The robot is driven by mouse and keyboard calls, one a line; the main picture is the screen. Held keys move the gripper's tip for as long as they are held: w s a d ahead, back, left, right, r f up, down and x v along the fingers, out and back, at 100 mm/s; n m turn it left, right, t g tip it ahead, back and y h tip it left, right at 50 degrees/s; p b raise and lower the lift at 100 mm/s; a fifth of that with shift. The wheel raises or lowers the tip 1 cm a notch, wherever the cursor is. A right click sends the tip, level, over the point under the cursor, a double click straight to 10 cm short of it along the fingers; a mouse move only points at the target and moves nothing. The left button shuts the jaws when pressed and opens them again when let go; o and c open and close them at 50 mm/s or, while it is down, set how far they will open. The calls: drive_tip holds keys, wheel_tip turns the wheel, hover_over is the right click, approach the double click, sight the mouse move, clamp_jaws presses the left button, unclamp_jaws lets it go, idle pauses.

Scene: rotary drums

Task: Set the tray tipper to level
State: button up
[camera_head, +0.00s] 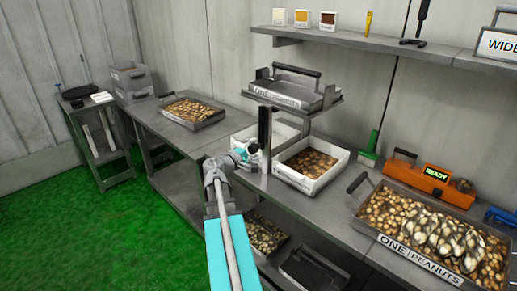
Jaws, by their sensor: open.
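What looks like the tray tipper is a stand with a grey platform (325,106) above the bench and a dark upright post (265,130) below it. A grey tray (295,93) marked ONE PEANUTS, with a dark handle, sits on the platform. I cannot tell whether the platform is exactly level. My gripper (249,150) is open at the end of my turquoise and grey arm, close to the post's left side. Its fingers are small, and I cannot tell whether they touch the post. No separate level mark on the tipper is readable.
White bins stand under the platform; the front one (313,181) holds brown pieces. At right are a nut-filled tray (385,242) and an orange READY unit (420,178). Another tray (192,125) lies on the left bench. A shelf (400,48) runs above. Green floor is clear at left.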

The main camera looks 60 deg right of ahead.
drive_tip(key=shift+w+a, duration=0.25)
drive_tip(key=shift+a, duration=0.2)
drive_tip(key=v, duration=1.1)
idle(0.6)
drive_tip(key=w+a+f+t+y+p, duration=0.2)
drive_tip(key=w+a+f+y, duration=0.15)
drive_tip(key=a, duration=0.35)
drive_tip(key=w+a+f+t+y+p, duration=0.1)
drive_tip(key=w+a+f+y, duration=0.1)
drive_tip(key=w+a, duration=0.35)
drive_tip(key=w+a+f+t+y+p, duration=0.2)
drive_tip(key=a+f+y, duration=0.1)
drive_tip(key=a, duration=0.5)
drive_tip(key=w+a+f+n+y+p, duration=0.1)
drive_tip(key=a+y+p, duration=0.3)
drive_tip(key=a, duration=2.4)
drive_tip(key=y, duration=0.5)
drive_tip(key=shift+w+a+n, duration=0.2)
drive_tip(key=shift+w+n, duration=0.1)
drive_tip(key=shift+n, duration=0.1)
